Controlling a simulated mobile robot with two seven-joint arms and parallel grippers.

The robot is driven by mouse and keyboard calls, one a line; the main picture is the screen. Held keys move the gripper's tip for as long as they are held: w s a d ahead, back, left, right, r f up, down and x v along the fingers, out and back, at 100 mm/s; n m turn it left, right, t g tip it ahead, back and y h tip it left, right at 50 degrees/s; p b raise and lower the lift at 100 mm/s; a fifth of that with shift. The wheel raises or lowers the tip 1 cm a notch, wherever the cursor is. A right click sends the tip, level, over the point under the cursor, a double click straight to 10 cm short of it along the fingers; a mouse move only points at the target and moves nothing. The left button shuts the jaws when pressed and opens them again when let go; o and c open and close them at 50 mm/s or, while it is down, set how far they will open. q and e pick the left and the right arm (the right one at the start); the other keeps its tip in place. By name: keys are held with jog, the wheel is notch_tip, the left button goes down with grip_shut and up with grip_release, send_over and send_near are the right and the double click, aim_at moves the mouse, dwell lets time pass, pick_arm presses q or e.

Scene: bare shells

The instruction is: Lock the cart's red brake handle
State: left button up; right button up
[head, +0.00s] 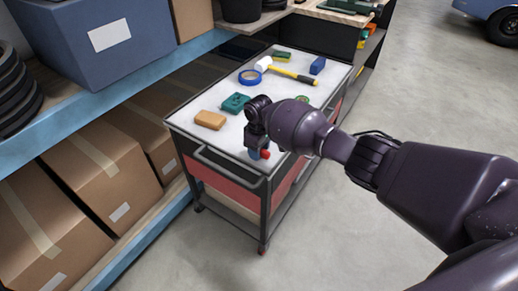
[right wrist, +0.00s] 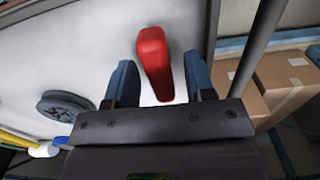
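The cart (head: 228,115) has a pale top, dark frame and red drawer fronts. The red brake handle (right wrist: 154,62) shows in the right wrist view as a short upright-looking bar against the pale top. In the head view only a small red part of it (head: 265,154) shows, near the cart's front corner beneath my gripper. My right gripper (head: 259,152) points down at it. In the right wrist view the right gripper (right wrist: 162,75) is open, one blue finger on each side of the handle. A gap shows beside each finger; whether the depth matches I cannot tell. My left gripper is out of view.
On the cart top lie a tan block (head: 210,120), a green item (head: 236,102), blue tape (head: 249,77), a yellow-handled hammer (head: 290,74) and a blue block (head: 318,65). A shelf with cardboard boxes (head: 70,165) stands close on the left. Floor (head: 420,100) to the right is clear.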

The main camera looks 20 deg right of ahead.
jog(key=shift+r, duration=0.2)
pick_arm(q)
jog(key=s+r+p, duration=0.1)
jog(key=p, duration=0.1)
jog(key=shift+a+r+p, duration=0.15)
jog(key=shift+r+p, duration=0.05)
jog(key=shift+p, duration=0.2)
pick_arm(e)
notch_tip(320, 180, up, 10)
jog(key=shift+r, duration=0.25)
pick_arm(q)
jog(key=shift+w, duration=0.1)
pick_arm(e)
jog(key=w+a+r+t+y, duration=0.4)
jog(key=w+a+r+t, duration=0.1)
jog(key=a+r+t, duration=0.4)
jog(key=s+d+f+m+h, duration=0.1)
jog(key=s+d+f, duration=0.4)
jog(key=s, duration=0.9)
jog(key=s+d+f+m+t+h, duration=0.1)
jog(key=s+d+f+m, duration=0.2)
jog(key=s, duration=1.1)
jog(key=s+d+f+m+t+h, duration=0.1)
jog(key=s+d+f+m+h, duration=0.1)
jog(key=s+d+f, duration=0.6)
jog(key=s+f, duration=0.5)
jog(key=s, duration=0.2)
jog(key=shift+d+f, duration=0.2)
jog(key=shift+f, duration=0.15)
